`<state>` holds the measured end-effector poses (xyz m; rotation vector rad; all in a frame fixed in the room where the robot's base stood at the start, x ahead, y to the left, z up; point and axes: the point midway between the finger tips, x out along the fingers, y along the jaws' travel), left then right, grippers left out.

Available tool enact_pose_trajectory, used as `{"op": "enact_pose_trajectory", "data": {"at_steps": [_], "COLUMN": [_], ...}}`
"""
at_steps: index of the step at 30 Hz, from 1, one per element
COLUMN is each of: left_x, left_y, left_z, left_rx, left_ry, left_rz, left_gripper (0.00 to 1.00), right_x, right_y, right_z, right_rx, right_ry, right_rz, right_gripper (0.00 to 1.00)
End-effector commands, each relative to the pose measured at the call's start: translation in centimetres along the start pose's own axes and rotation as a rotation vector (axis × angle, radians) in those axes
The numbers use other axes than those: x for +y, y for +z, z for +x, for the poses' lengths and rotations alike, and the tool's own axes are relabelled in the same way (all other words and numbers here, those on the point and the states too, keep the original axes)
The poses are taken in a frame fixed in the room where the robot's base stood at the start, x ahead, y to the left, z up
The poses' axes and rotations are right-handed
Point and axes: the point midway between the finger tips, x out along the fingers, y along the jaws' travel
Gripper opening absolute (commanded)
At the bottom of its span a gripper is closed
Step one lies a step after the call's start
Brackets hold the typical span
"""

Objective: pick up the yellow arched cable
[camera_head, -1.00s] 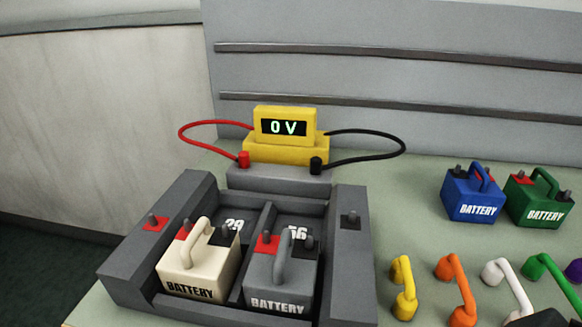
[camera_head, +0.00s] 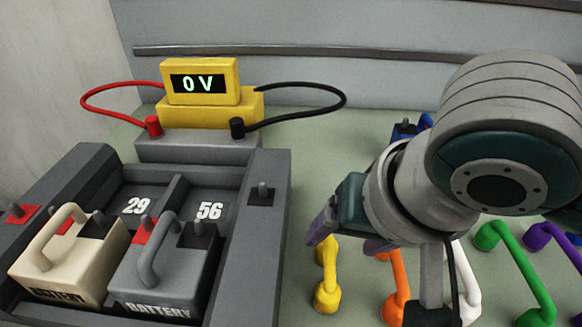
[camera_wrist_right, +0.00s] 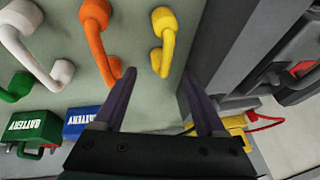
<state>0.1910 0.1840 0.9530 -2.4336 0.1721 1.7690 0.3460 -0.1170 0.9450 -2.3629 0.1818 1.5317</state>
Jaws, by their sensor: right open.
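The yellow arched cable (camera_head: 327,275) lies on the green table just right of the battery tray, partly hidden at its far end by my right gripper. It also shows whole in the right wrist view (camera_wrist_right: 167,45), ahead of the fingers. My right gripper (camera_head: 350,240) is open and empty above the cable's far end. In the right wrist view its two purple fingers (camera_wrist_right: 163,100) stand apart, with the yellow cable between their lines and beyond the tips. My left gripper is not in view.
An orange cable (camera_head: 397,287) lies close right of the yellow one, then white (camera_head: 465,285), green (camera_head: 515,270) and purple (camera_head: 555,250) ones. The grey tray wall (camera_head: 262,230) stands close on the left. A voltage meter (camera_head: 200,80) reads 0 V.

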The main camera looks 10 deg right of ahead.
Motion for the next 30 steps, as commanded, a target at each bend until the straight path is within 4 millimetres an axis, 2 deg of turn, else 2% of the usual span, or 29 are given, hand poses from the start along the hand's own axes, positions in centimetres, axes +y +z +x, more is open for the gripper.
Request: {"op": "enact_pose_trajectory", "data": {"at_steps": [9,19,30], "left_x": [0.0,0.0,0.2], "left_y": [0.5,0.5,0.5], "left_z": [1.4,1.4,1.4], "left_rx": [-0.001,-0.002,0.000], "left_ry": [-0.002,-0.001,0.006], "left_rz": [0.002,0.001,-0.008], "left_gripper": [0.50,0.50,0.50], "right_x": [-0.2,-0.2,-0.2], "right_y": [-0.1,-0.2,-0.2], "right_z": [4.5,5.1,5.1], "right_rx": [-0.001,0.000,0.000], "right_ry": [0.001,-0.001,-0.001], "right_rz": [-0.001,-0.002,-0.002], "right_gripper": [0.73,0.72,0.30]}}
